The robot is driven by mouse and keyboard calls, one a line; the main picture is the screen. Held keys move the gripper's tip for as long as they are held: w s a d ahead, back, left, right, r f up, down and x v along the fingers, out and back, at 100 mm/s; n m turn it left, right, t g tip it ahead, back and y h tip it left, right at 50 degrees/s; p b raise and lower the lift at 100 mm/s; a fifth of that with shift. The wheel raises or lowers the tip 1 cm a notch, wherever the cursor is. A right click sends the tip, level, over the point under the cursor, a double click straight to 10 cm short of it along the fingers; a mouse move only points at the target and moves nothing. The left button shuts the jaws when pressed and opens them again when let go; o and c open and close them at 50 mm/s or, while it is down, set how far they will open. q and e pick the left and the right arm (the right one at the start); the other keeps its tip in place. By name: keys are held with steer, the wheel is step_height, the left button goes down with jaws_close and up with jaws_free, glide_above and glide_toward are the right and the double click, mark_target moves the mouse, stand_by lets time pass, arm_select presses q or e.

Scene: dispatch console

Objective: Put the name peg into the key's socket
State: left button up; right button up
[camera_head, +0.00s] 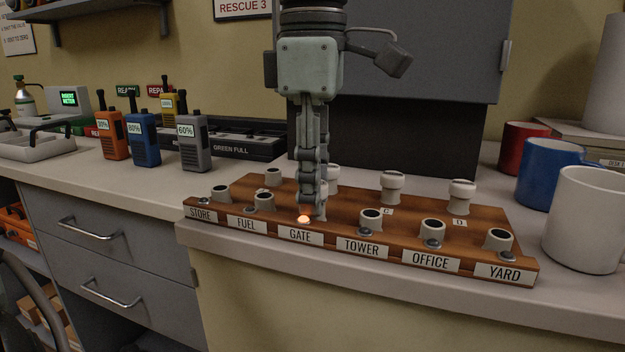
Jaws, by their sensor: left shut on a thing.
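A wooden key board (490,257) stands on the counter with a front row of labelled keys: STORE, FUEL, GATE, TOWER, OFFICE and YARD. Each visible front socket is a pale ring with a dark opening, such as the TOWER socket (371,219). The GATE key's lamp (303,220) glows orange. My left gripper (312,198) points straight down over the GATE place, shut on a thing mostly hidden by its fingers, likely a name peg. The fingers also hide most of the GATE socket, so I cannot tell whether the peg is in it. Pale capped pegs (392,186) stand in the back row.
Blue (548,172), red and white mugs (586,222) stand close to the board's right end. Orange, blue and grey radios (194,143) and a black charger (245,142) are at the left. A grey cabinet (430,50) rises behind.

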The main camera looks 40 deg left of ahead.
arm_select(q)
steer(key=shift+a+f, duration=0.1)
steer(key=shift+f, duration=0.65)
steer(key=shift+w+f+b, duration=0.25)
steer(key=shift+b, duration=0.05)
jaws_close()
steer(key=shift+s+r, duration=0.1)
steer(key=shift+s+f, duration=0.25)
steer(key=shift+f, duration=0.35)
steer(key=o, duration=0.6)
jaws_free()
steer(key=shift+b, duration=0.3)
steer(key=shift+c, duration=0.2)
steer(key=o, duration=0.6)
steer(key=shift+w+f, duration=0.1)
steer(key=shift+w, duration=0.1)
steer(key=shift+r, duration=0.4)
